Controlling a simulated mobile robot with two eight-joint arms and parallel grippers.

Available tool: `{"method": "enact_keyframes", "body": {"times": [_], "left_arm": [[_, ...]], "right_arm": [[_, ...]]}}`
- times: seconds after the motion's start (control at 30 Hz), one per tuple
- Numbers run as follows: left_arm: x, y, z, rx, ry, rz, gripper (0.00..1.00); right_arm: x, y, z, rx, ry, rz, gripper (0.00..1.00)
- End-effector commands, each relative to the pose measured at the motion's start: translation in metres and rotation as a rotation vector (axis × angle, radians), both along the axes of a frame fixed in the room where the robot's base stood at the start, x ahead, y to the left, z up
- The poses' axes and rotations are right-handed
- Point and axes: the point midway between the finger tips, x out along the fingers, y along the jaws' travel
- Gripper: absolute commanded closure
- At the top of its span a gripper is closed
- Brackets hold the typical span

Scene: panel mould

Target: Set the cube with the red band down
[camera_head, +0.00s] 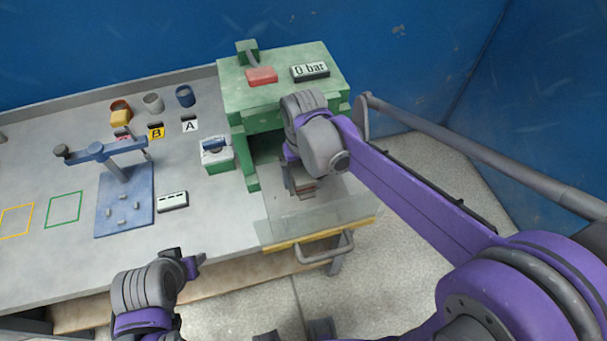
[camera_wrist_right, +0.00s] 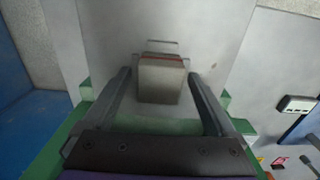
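The cube with the red band (camera_wrist_right: 162,82) shows in the right wrist view as a grey-brown block with a thin red stripe along its far top edge. My right gripper (camera_wrist_right: 160,73) has one finger on each side of it, with a narrow gap showing on both sides, so it looks open. In the head view this gripper (camera_head: 301,187) points down in front of the green press (camera_head: 280,88), above the pale plate at its opening; the cube is mostly hidden there. My left gripper (camera_head: 195,262) is near the table's front edge, away from the cube; its fingers are unclear.
The press carries a "0 bar" display (camera_head: 310,71) and a red block (camera_head: 261,76). A clear panel (camera_head: 320,222) and a handle (camera_head: 325,248) are at its front. A blue fixture (camera_head: 124,200), a small green-white box (camera_head: 217,155) and several cups stand left.

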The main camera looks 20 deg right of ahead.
Motion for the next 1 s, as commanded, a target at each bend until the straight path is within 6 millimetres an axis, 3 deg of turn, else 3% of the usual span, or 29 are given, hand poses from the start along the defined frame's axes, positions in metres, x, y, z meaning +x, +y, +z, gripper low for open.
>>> {"method": "enact_keyframes", "body": {"times": [0.17,0.33,0.7,1.0], "left_arm": [[0.000,0.000,0.001,0.000,0.000,0.000,0.50],[0.002,0.000,0.004,0.000,-0.003,0.000,0.50],[0.004,0.000,0.009,0.000,-0.007,0.000,0.50],[0.004,0.000,0.011,0.000,-0.008,0.000,0.50]], "right_arm": [[0.000,0.000,0.001,0.000,0.000,0.000,0.08],[0.000,0.000,0.014,0.000,-0.001,0.000,0.08],[0.000,0.000,0.091,0.000,-0.001,0.000,0.08],[0.000,0.000,0.123,0.000,0.000,0.000,0.08]]}}
